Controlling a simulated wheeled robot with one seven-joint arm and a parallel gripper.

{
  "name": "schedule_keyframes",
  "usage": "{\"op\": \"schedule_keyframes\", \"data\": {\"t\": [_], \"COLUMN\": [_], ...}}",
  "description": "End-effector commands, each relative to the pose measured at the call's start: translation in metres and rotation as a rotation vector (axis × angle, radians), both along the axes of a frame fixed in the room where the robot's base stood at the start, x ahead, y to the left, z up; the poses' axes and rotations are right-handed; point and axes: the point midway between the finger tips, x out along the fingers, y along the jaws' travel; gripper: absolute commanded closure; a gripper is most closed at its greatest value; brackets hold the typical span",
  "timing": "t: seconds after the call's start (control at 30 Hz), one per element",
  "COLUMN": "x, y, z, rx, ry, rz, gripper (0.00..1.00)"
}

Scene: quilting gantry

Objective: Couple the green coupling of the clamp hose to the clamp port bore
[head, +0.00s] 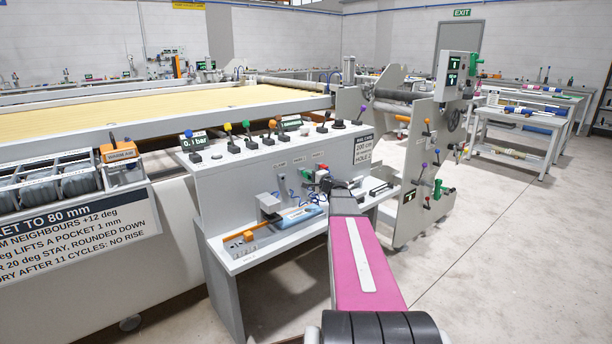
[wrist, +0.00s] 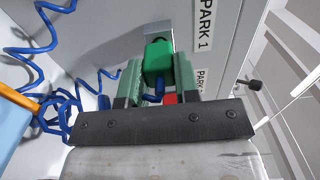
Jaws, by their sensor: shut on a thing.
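In the wrist view the green coupling (wrist: 157,62) sits between the two grey-green fingers of my gripper (wrist: 156,72), which is shut on it. A blue hose end shows just below the coupling. The coupling's far end is at a pale metal bracket (wrist: 158,32) on the grey panel, beside the PARK 1 label; I cannot tell whether it still touches the bracket. The clamp port bore cannot be made out clearly in either view.
Coiled blue hoses (wrist: 35,60) hang on the left in the wrist view. A small red part (wrist: 170,98) shows by the right finger. In the head view, the white bench shelf (head: 240,262) holds a blue tool (head: 300,215) and an orange-handled item (head: 240,236). Levers line the panel top.

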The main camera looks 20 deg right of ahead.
Motion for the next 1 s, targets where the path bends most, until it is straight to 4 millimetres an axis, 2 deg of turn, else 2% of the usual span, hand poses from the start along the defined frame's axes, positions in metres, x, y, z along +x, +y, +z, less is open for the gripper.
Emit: {"op": "schedule_keyframes", "data": {"t": [0.7, 1.0], "x": [-0.020, -0.022], "y": [-0.007, -0.008], "z": [0.000, 0.000], "rx": [0.000, 0.000], "ry": [0.000, 0.000], "rz": [0.001, 0.001], "gripper": [0.99, 0.99]}}
